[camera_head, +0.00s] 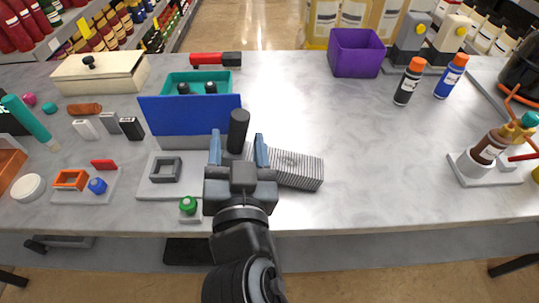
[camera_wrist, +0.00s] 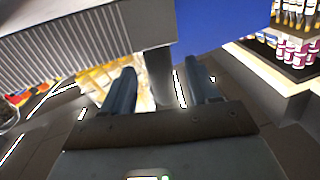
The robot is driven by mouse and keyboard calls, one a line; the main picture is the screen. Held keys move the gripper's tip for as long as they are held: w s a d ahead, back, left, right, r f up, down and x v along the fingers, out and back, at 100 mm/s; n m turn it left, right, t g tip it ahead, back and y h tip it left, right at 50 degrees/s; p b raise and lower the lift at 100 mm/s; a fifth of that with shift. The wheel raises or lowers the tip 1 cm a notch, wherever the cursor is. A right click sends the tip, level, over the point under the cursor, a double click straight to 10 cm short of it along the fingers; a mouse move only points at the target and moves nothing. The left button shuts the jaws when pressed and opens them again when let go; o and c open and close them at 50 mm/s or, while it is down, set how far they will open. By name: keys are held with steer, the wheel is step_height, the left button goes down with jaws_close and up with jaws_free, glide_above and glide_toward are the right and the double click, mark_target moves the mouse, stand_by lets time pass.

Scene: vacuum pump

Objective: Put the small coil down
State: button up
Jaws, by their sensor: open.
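A dark grey upright cylinder (camera_head: 238,128), which may be the small coil, stands beside the right end of a blue panel (camera_head: 185,117). No wound wire can be made out on it. My gripper (camera_head: 238,150) is open, with its two blue-grey fingers on either side of the cylinder's lower part. In the wrist view the cylinder (camera_wrist: 160,75) shows between the spread fingers (camera_wrist: 162,88), with a gap on each side. The cylinder's foot is hidden, so I cannot tell what it rests on.
A ribbed grey block (camera_head: 298,170) lies close right of my gripper. A grey plate (camera_head: 150,188) with a square frame (camera_head: 165,168) and a green knob (camera_head: 188,204) are to the left. A teal tray (camera_head: 172,82) stands behind the panel. The table's right middle (camera_head: 370,160) is clear.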

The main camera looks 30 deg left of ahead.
steer(key=shift+x, duration=1.3)
steer(key=shift+c, duration=0.3)
jaws_close()
